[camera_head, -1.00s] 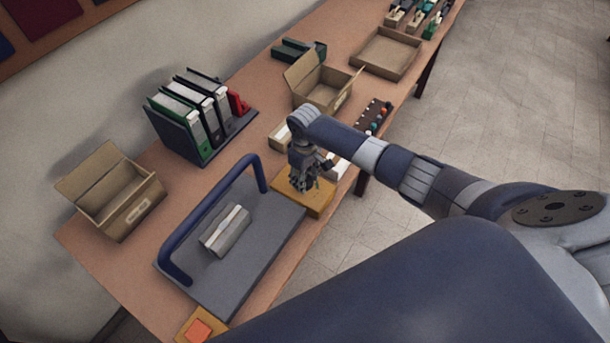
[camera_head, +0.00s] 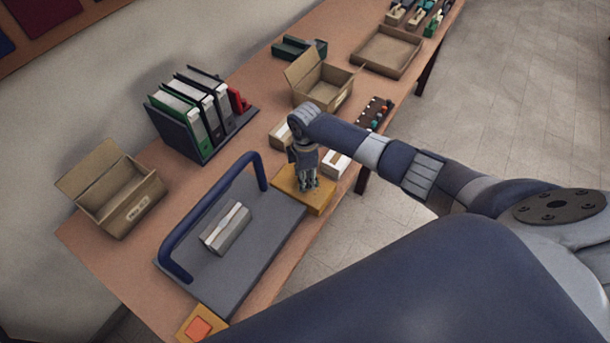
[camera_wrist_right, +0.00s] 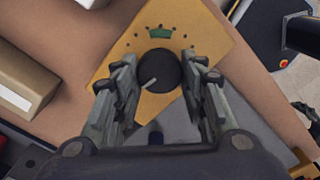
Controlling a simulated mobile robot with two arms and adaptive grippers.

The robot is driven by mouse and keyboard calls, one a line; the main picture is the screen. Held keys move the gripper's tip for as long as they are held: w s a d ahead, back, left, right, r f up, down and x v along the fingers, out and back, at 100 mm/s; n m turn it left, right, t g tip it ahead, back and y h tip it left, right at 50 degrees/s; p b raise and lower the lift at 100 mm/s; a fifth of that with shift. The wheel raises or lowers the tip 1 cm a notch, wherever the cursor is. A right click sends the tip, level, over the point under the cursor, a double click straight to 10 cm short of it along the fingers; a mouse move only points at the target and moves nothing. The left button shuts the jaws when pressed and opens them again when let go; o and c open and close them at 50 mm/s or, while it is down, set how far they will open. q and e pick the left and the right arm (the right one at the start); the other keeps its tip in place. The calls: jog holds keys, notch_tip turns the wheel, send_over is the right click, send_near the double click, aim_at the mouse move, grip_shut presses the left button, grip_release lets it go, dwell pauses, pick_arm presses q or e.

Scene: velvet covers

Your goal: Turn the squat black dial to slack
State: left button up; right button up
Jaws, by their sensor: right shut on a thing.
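The squat black dial (camera_wrist_right: 160,70) is round and sits on a yellow-orange plate (camera_wrist_right: 213,40). A short pale line on its top points to the lower left in the right wrist view. Beyond it the plate has a green patch (camera_wrist_right: 160,33) and an arc of small dark marks; any lettering is too small to read. In the head view the plate (camera_head: 287,178) lies at the table's front edge, and my gripper hides the dial. My right gripper (camera_wrist_right: 162,75) is over the plate, shut on the dial, one finger at each side. My left gripper is not in view.
A grey board (camera_head: 245,262) with a blue rail (camera_head: 205,210) and a grey block (camera_head: 226,230) lies left of the plate. A cardboard box (camera_head: 325,88), a white box (camera_head: 335,163) and a dark strip with colored knobs (camera_head: 374,113) lie beyond it.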

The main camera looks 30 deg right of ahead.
jog(key=shift+n, duration=1.1)
jog(key=o, duration=1.1)
jog(key=shift+c, duration=0.2)
jog(key=shift+r, duration=0.1)
notch_tip(320, 180, up, 12)
